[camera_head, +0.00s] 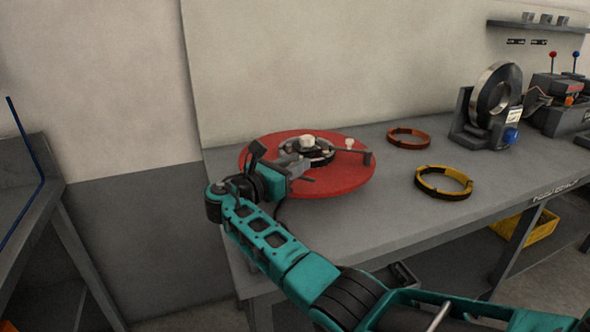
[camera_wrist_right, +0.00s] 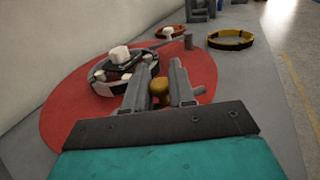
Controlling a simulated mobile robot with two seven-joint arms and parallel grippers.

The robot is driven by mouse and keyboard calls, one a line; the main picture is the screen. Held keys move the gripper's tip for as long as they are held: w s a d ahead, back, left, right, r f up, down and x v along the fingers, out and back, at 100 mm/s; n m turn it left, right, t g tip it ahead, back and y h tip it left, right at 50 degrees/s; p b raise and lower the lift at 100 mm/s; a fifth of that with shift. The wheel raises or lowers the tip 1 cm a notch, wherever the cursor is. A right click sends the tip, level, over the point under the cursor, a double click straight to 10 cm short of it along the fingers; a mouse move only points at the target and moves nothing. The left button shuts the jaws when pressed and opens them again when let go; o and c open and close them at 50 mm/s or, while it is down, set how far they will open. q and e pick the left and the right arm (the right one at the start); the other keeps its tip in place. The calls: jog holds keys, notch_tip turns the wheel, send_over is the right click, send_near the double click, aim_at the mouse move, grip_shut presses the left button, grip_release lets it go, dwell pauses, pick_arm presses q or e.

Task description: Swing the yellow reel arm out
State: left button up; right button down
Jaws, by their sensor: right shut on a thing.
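A red round reel plate (camera_head: 345,182) lies on the bench with a dark hub and white centre knob (camera_head: 307,141) on it. My right gripper (camera_head: 300,165) reaches over the plate's near left part. In the right wrist view its two grey fingers (camera_wrist_right: 163,82) are on either side of a yellow knob (camera_wrist_right: 159,92), shut on it. The arm below the knob is hidden by the fingers. A dark lever with a pale knob (camera_head: 349,143) stands at the plate's right side. My left gripper is not in view.
An orange ring (camera_head: 408,146) and a yellow and black ring (camera_head: 424,185) lie on the bench (camera_head: 400,222) right of the plate. A metal coil on a stand (camera_head: 471,133) is farther right. The wall is close behind the plate.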

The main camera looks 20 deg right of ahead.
jog(key=shift+a+f+m+g, duration=0.1)
jog(key=shift+m+g, duration=0.2)
jog(key=shift+g, duration=0.1)
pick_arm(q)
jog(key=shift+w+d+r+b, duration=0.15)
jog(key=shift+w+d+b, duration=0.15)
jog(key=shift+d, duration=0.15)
pick_arm(e)
jog(key=shift+s, duration=0.1)
jog(key=c, duration=1)
grip_release()
jog(key=shift+c, duration=0.2)
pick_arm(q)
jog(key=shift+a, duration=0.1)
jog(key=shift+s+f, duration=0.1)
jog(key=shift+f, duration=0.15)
pick_arm(e)
jog(key=v, duration=1.3)
jog(key=shift+a+f, duration=0.1)
